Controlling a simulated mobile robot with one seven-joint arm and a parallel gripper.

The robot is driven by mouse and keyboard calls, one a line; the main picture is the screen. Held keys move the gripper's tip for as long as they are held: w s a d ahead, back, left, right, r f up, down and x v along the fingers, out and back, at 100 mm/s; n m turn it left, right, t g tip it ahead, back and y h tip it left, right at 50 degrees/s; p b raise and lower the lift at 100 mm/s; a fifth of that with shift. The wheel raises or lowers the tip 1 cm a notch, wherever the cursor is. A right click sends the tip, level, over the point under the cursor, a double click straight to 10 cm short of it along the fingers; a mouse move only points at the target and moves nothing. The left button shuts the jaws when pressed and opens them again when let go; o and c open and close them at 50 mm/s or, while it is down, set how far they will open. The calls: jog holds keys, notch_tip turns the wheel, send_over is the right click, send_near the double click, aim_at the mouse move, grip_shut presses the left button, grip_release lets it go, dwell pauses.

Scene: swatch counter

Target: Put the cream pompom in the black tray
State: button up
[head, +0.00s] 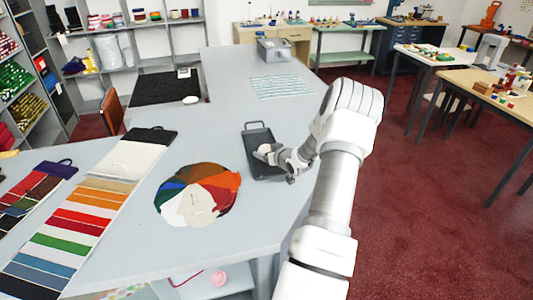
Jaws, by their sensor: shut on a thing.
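The black tray (257,136) lies on the grey counter, right of the fan of colour swatches. It has a raised rim and a handle at its far end. My gripper (268,152) is over the tray's middle, reaching in from the right. It is shut on the cream pompom (262,149), a small pale ball at the fingertips. My wrist covers the tray's near right part. I cannot tell whether the pompom touches the tray floor or is just above it.
A round fan of colour swatches (215,180) lies left of the tray. Long swatch cards (75,222) lie further left. A black mat (165,88), a striped cloth (280,87) and a grey box (274,50) are farther back. Bare counter surrounds the tray.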

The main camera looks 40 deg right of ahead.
jog(key=shift+f, duration=0.35)
jog(key=shift+f, duration=0.1)
jog(key=shift+f+b, duration=0.2)
jog(key=shift+b, duration=0.1)
jog(key=o, duration=1.2)
jog(key=shift+r, duration=0.15)
jog(key=shift+r+p, duration=0.25)
jog(key=shift+p, duration=0.15)
jog(key=b+v, duration=0.1)
jog(key=v, duration=1.1)
jog(key=shift+f, duration=0.1)
